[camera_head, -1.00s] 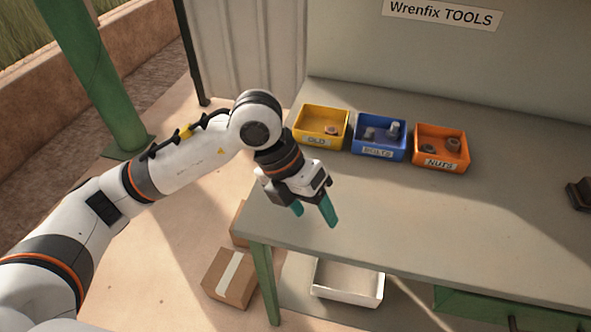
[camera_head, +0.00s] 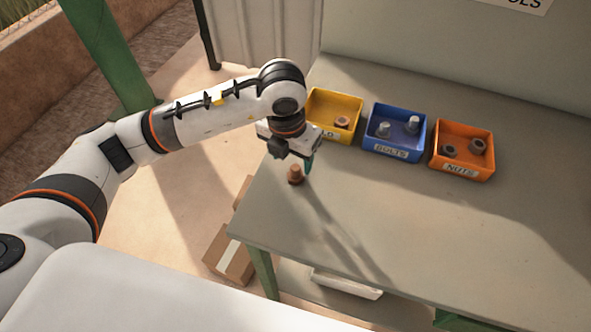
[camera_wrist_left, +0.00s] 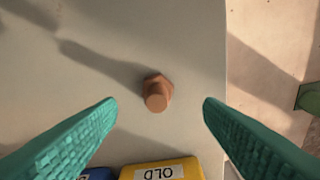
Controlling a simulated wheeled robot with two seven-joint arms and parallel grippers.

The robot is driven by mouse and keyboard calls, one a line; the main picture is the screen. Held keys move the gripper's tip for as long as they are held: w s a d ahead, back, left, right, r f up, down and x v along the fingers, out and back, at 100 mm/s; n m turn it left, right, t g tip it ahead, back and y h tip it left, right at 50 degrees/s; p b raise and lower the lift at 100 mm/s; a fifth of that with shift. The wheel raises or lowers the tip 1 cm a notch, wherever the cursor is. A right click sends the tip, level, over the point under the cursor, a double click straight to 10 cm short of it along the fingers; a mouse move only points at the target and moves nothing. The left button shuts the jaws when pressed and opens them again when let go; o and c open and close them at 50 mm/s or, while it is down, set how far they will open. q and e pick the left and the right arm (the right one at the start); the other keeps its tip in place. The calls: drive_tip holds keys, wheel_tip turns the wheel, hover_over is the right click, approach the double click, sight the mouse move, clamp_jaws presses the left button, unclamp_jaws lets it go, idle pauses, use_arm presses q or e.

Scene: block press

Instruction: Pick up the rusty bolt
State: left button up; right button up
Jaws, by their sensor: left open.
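The rusty bolt (camera_head: 296,174) stands on the bench near its left edge, brown-orange with a hex head. In the left wrist view the rusty bolt (camera_wrist_left: 156,93) lies between and beyond the two teal fingers. My left gripper (camera_head: 309,163) is open and empty, close above and beside the bolt. The open fingers also show in the left wrist view (camera_wrist_left: 160,104), apart from the bolt on both sides. My right gripper is in neither current view.
A yellow bin (camera_head: 334,113) labelled OLD, a blue BOLTS bin (camera_head: 392,153) and an orange NUTS bin (camera_head: 461,168) stand in a row behind, each holding small parts. The bench (camera_head: 430,230) is clear in front. A cardboard box (camera_head: 230,255) is on the floor.

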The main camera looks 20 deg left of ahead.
sight(295, 168)
use_arm(q)
drive_tip(key=shift+w+d+f, duration=0.1)
drive_tip(key=shift+w+f, duration=0.05)
drive_tip(key=shift+f, duration=0.45)
wheel_tip(295, 168, down, 4)
drive_tip(key=shift+w+d+r+p, duration=0.15)
drive_tip(key=shift+r+p, duration=0.05)
drive_tip(key=shift+p, duration=0.55)
drive_tip(key=shift+w+f, duration=0.1)
drive_tip(key=shift+f, duration=0.4)
use_arm(e)
drive_tip(key=shift+w+r, duration=0.85)
drive_tip(key=shift+w, duration=0.1)
